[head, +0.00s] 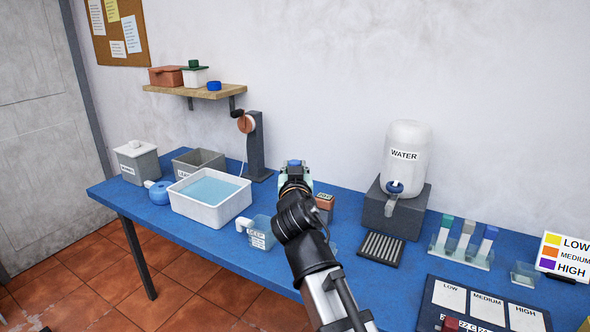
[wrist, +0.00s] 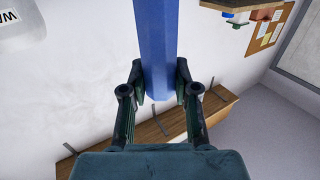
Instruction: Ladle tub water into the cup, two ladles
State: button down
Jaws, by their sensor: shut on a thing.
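My gripper (head: 293,172) is raised above the blue table, right of the white tub, and is shut on a blue bar. In the wrist view the blue bar (wrist: 155,45) stands between the fingertips and runs out of the top of the frame. Its far end is hidden, so I cannot tell whether it is a ladle handle. The white tub (head: 233,209) holds light blue water (head: 209,187). A clear cup (head: 262,233) with a white handle and a label stands right of the tub, beside my arm.
A grey bin (head: 200,158), a lidded grey box (head: 139,161) and a blue round pot (head: 160,192) stand around the tub. A dark stand (head: 256,148) is behind. Right are a water dispenser (head: 406,160), a tube rack (head: 462,252) and a labelled board (head: 487,304).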

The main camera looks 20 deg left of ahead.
jog(key=shift+f+b, duration=0.1)
jog(key=shift+b, duration=0.25)
jog(key=shift+w+d+f, duration=0.1)
jog(key=shift+d+f, duration=0.05)
jog(key=shift+f, duration=0.1)
jog(key=f+b, duration=0.1)
jog(key=d+f+m+b, duration=0.1)
jog(key=w+f+b, duration=0.1)
jog(key=shift+d+f, duration=0.1)
jog(key=shift+d, duration=0.05)
jog(key=w+d+f+m+g, duration=0.1)
jog(key=w+d+f+m, duration=0.3)
jog(key=w+d+m, duration=0.1)
jog(key=w+d+f+m+g+y, duration=0.1)
jog(key=w+d+f+m+g, duration=0.1)
jog(key=w+d+f+m, duration=0.2)
jog(key=d+f+m, duration=0.1)
jog(key=d+m, duration=0.2)
jog(key=d, duration=0.1)
jog(key=shift+w, duration=0.35)
dwell(2.5)
